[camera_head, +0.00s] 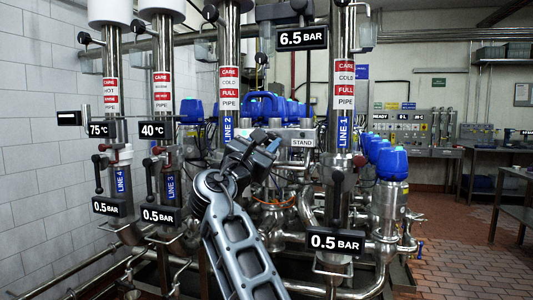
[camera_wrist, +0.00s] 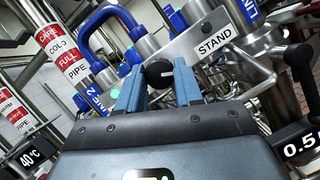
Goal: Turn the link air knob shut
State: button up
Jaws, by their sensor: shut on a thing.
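The link air knob (camera_wrist: 158,73) is a small round black knob with a white mark, seen in the wrist view on a metal plate beside the STAND label (camera_wrist: 214,43). My gripper (camera_wrist: 159,84) has its two blue-grey fingers on either side of the knob and is shut on it. In the head view my gripper (camera_head: 268,146) reaches up to the middle of the valve matrix, just left of the STAND label (camera_head: 302,142). The knob itself is hidden behind my gripper there.
The Line 2 pipe (camera_head: 229,75) rises just left of my gripper, and the Line 1 pipe (camera_head: 344,75) stands to the right. A black-handled lever (camera_wrist: 298,60) is at the right in the wrist view. Blue-capped valves (camera_head: 392,162) stand at the right, with open tiled floor (camera_head: 455,245) beyond.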

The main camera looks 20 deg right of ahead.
jog(key=m+g+b, duration=0.1)
jog(key=m+g, duration=0.1)
jog(key=m, duration=0.2)
jog(key=m+g+h, duration=0.1)
jog(key=m+g, duration=0.1)
jog(key=m, duration=0.2)
jog(key=shift+w+a+r+b, duration=0.1)
jog(key=shift+b, duration=0.3)
jog(key=shift+r+m+g+y, duration=0.1)
jog(key=shift+m+g+y, duration=0.35)
jog(key=shift+m, duration=1.25)
jog(key=shift+r+m+g+y, duration=0.1)
jog(key=shift+m+g+y, duration=0.3)
jog(key=shift+m, duration=1.3)
jog(key=shift+f, duration=0.1)
jog(key=o, duration=1)
jog(key=shift+o, duration=0.2)
